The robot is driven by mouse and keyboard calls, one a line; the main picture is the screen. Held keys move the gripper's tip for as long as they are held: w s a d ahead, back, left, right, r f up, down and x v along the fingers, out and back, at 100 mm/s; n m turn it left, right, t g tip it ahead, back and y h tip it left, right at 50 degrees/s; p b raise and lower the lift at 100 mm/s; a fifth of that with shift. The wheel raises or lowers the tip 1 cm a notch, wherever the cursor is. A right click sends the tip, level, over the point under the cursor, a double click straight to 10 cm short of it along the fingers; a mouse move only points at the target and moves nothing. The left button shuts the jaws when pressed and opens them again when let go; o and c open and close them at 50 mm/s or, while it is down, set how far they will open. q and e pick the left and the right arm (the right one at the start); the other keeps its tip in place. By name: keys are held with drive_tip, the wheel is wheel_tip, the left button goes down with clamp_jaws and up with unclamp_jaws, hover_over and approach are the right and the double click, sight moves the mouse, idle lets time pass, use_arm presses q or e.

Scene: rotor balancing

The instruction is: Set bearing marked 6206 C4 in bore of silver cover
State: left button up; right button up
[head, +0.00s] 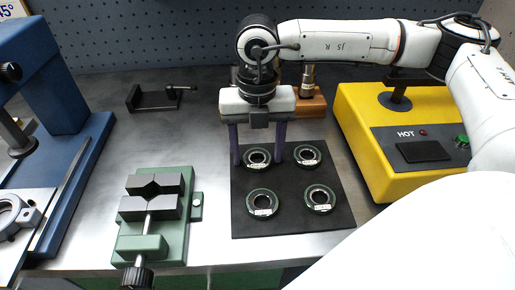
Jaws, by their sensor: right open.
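Several ring-shaped bearings with green edges lie flat on a black mat (291,226): a back left one (258,167), a back right one (307,163), a front left one (263,213) and a front right one (319,209). Each carries a small pale label, too small to read, so I cannot tell which is 6206 C4. My right gripper (259,162) points down with its fingers apart, one on each side of the back left bearing. I cannot tell if they touch it. A silver round part with a bore (12,226), perhaps the cover, lies at the left edge, partly cut off. My left gripper is out of view.
A blue press (66,140) stands at the left. A green vise with grey jaws (153,205) stands left of the mat. A yellow heater marked HOT (362,115) is at the right. A small dark fixture (150,99) and a wooden block (313,107) are behind.

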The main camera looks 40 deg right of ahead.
drive_tip(key=shift+r, duration=0.1)
drive_tip(key=c, duration=0.8)
drive_tip(key=shift+r+p, duration=1.75)
drive_tip(key=shift+r, duration=1.25)
